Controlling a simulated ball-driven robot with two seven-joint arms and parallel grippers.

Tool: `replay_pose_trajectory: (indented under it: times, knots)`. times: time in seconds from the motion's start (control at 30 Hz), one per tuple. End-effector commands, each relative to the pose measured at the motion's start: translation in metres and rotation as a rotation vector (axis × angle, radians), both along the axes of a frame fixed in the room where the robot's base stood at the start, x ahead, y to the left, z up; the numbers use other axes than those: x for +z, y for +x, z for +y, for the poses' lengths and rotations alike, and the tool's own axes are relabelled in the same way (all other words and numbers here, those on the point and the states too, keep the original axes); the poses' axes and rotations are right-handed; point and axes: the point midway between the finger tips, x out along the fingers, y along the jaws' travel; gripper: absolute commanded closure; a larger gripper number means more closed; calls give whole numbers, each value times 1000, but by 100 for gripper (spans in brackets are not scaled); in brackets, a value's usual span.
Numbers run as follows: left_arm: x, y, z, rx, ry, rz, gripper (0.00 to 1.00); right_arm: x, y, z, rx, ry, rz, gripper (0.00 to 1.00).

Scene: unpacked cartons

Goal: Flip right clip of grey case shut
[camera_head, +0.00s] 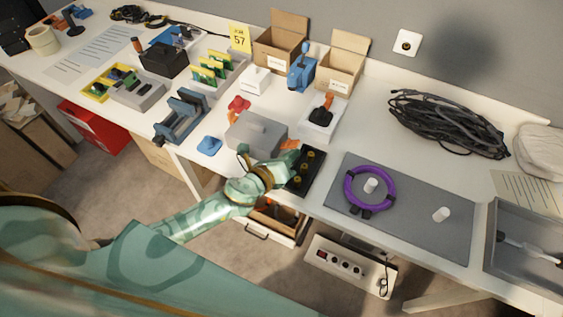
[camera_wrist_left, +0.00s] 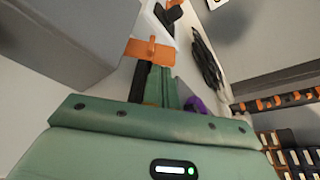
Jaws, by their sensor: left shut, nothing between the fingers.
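The grey case (camera_head: 257,133) sits at the front edge of the long white table, lid down. It also fills the upper left of the left wrist view (camera_wrist_left: 60,35). An orange clip (camera_wrist_left: 150,48) sticks out from the case's side in the left wrist view; it also shows in the head view (camera_head: 290,145). My left gripper (camera_head: 286,158) is at the case's front right corner, its fingers (camera_wrist_left: 155,80) shut and empty, their tips at or just below the clip. I cannot tell whether they touch it. The right gripper is not in view.
A black panel with yellow knobs (camera_head: 309,167) lies just right of my left gripper. A blue piece (camera_head: 209,146) lies left. A grey mat with a purple ring (camera_head: 348,190) lies right.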

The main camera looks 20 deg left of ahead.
Motion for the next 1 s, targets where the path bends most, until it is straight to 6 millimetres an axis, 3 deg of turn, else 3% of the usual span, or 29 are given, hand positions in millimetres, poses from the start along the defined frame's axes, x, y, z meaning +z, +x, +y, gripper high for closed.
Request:
replay_pose_trajectory:
  times: [0.63, 1.0]
  knots:
    - [-2, 8, -2, 0, -17, 0, 100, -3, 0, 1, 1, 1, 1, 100]
    - [5, 8, 4, 1, -218, 8, 100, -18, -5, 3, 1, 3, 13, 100]
